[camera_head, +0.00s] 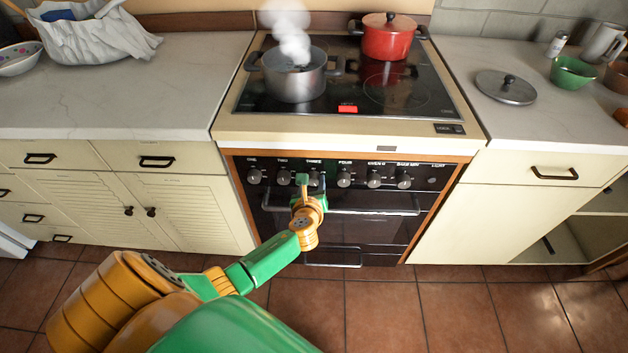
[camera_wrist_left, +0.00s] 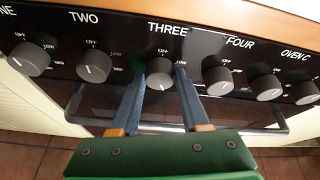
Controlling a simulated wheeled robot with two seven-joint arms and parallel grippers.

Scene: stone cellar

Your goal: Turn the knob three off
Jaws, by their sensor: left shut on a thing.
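Knob three (camera_wrist_left: 159,71) is a dark round knob on the stove's black control panel, under the label THREE. My left gripper (camera_wrist_left: 157,80) is shut on it, with one blue-grey finger on each side. In the head view the left gripper (camera_head: 312,181) reaches the panel, and its fingers partly hide knob three (camera_head: 315,178). An OFF mark shows just above the knob in the wrist view. I cannot clearly tell which way its pointer faces. My right gripper is not in view.
Knob two (camera_wrist_left: 94,66) and knob four (camera_wrist_left: 217,73) sit on either side. An oven handle (camera_head: 370,211) runs below the panel. A steaming pot (camera_head: 292,82) and a red pot (camera_head: 388,42) stand on the hob (camera_head: 410,100), with a lid (camera_head: 505,87) on the right counter.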

